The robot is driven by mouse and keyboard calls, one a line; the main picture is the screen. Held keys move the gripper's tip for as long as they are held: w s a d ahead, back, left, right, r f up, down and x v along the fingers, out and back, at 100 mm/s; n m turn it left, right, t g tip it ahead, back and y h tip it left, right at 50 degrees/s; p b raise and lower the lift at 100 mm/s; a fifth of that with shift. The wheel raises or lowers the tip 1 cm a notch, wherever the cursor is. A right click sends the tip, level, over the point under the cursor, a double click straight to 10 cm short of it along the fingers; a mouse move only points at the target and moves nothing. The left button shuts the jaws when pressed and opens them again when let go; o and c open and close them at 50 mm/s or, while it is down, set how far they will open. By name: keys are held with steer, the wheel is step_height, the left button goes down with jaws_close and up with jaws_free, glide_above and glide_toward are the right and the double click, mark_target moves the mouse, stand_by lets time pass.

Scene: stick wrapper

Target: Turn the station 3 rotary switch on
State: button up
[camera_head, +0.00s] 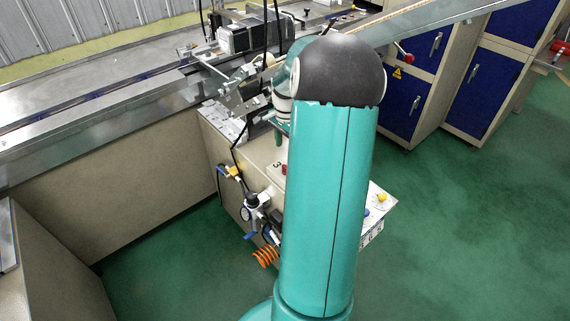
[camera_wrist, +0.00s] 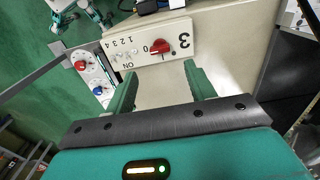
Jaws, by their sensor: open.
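The station 3 panel (camera_wrist: 120,62) is a pale plate marked with a large 3 in the wrist view. The rotary switch (camera_wrist: 160,46) is a red knob near the 3, with a 0 printed to its left. The knob appears to lie roughly sideways; its exact setting is hard to read. My gripper (camera_wrist: 160,67) is open and empty, with its two green fingers below the knob in the picture, one to each side. The knob shows between and beyond the fingertips, apart from them.
Another plate carries a red button (camera_wrist: 81,65) and a blue button (camera_wrist: 97,90). An orange coiled hose (camera_head: 265,256) and a regulator (camera_head: 256,203) hang on the cabinet side.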

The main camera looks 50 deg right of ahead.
step_height(320, 180, down, 8)
steer(key=shift+f, duration=0.2)
steer(key=shift+c, duration=0.4)
steer(key=c, duration=0.9)
